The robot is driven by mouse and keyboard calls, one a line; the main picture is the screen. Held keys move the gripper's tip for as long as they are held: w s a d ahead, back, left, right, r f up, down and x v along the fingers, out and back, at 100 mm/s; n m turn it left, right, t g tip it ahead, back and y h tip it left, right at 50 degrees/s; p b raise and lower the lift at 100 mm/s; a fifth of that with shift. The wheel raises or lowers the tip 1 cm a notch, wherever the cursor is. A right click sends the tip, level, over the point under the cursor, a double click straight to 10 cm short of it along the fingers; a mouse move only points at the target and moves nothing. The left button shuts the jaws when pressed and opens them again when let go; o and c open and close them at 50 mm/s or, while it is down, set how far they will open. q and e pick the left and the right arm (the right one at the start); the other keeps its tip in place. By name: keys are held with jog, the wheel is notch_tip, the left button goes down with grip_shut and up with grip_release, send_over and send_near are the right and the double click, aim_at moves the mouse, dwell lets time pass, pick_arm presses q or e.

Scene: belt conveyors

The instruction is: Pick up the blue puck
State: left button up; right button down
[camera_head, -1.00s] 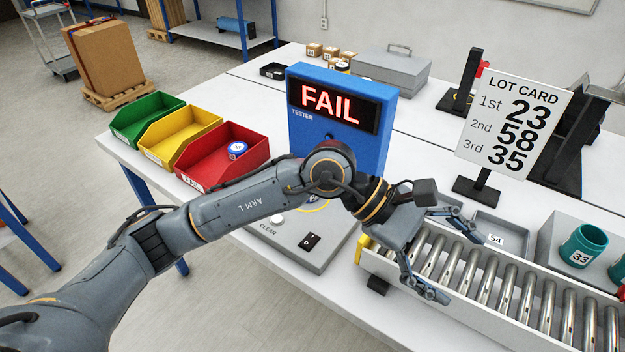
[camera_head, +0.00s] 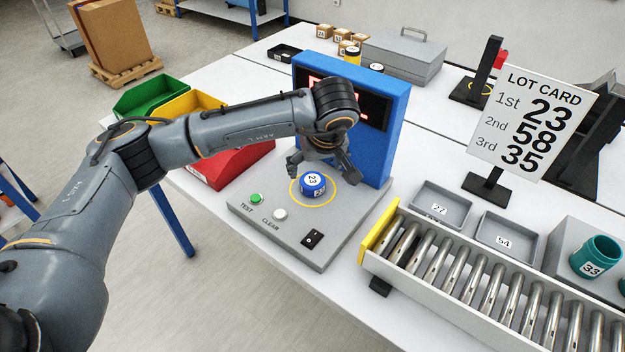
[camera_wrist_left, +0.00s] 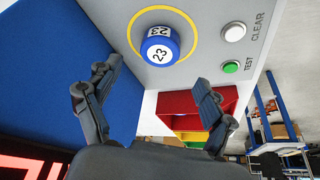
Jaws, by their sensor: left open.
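The blue puck (camera_head: 313,186) with a white 23 label sits inside the yellow ring on the grey plate of the blue tester (camera_head: 398,100). It also shows in the left wrist view (camera_wrist_left: 160,46), beyond the fingertips and between their lines. My left gripper (camera_head: 320,168) is open and empty, just above and behind the puck, with its fingers pointing down around that area. In the left wrist view my left gripper (camera_wrist_left: 156,76) has both fingers spread and apart from the puck. My right gripper is not in view.
TEST button (camera_head: 257,198), CLEAR button (camera_head: 280,214) and a black switch (camera_head: 312,239) are on the plate. Red (camera_head: 235,165), yellow and green bins stand left, partly behind my arm. A roller conveyor (camera_head: 480,280) and lot card (camera_head: 535,120) are right. My arm covers much of the tester screen.

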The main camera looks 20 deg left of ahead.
aim_at(312, 179)
pick_arm(q)
jog(key=shift+w+f, duration=0.1)
jog(key=shift+f, duration=0.25)
jog(key=p+x, duration=0.2)
jog(key=x, duration=0.2)
jog(key=shift+w+a+f+p, duration=0.1)
jog(key=shift+a+f+p, duration=0.05)
jog(key=shift+f+p, duration=0.2)
jog(key=shift+w+f, duration=0.15)
jog(key=shift+f, duration=0.15)
jog(key=c, duration=1.3)
jog(key=shift+c, duration=0.4)
jog(key=shift+r, duration=0.15)
